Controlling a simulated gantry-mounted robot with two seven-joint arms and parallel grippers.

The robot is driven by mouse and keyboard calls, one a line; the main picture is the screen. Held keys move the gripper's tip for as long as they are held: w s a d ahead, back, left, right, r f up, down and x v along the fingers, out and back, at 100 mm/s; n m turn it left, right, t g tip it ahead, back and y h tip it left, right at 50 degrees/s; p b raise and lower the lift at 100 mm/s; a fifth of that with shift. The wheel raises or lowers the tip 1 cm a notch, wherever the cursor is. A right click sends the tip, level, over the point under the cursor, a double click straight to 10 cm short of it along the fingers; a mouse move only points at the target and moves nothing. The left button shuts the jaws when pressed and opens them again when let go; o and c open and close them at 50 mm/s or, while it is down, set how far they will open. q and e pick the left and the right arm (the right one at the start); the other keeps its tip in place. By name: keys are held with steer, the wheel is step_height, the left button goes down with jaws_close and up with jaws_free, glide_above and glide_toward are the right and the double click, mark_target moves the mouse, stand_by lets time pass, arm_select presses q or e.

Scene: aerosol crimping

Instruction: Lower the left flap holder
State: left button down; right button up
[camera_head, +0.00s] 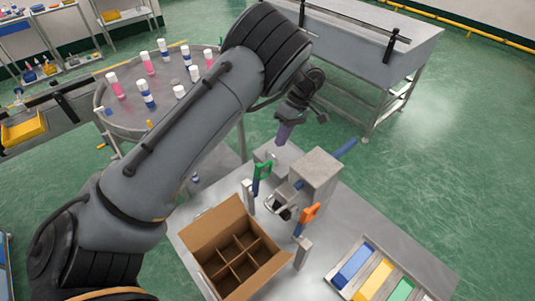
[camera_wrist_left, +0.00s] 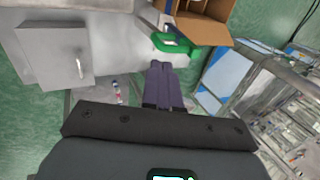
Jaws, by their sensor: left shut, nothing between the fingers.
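The green-handled holder (camera_head: 262,172) stands by the back corner of the open cardboard box (camera_head: 198,220); an orange-handled holder (camera_head: 308,213) is at its right. I take the green one as the left flap holder. In the left wrist view the green handle (camera_wrist_left: 176,44) lies just beyond my fingertips, with the box (camera_wrist_left: 205,30) behind it. My left gripper (camera_head: 283,134) hangs above and behind the green handle. Its dark purple fingers (camera_wrist_left: 160,68) are shut, empty and apparently apart from the handle. My right gripper does not show.
A grey block-shaped fixture (camera_head: 318,172) stands beside the holders. A tray with blue, yellow and green strips (camera_head: 376,272) lies at the front right. A round table (camera_head: 130,122) with several small cans is at the left. Open floor (camera_head: 440,150) lies to the right.

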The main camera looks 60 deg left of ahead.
mark_target(268, 162)
arm_select(q)
steer(key=s+f, duration=0.2)
steer(key=s+d+f+p, duration=0.1)
steer(key=s, duration=0.1)
steer(key=shift+f, duration=0.35)
steer(key=shift+s+d+p, duration=0.15)
steer(key=shift+s+p, duration=0.15)
steer(key=shift+s, duration=0.65)
steer(key=shift+s+r, duration=0.1)
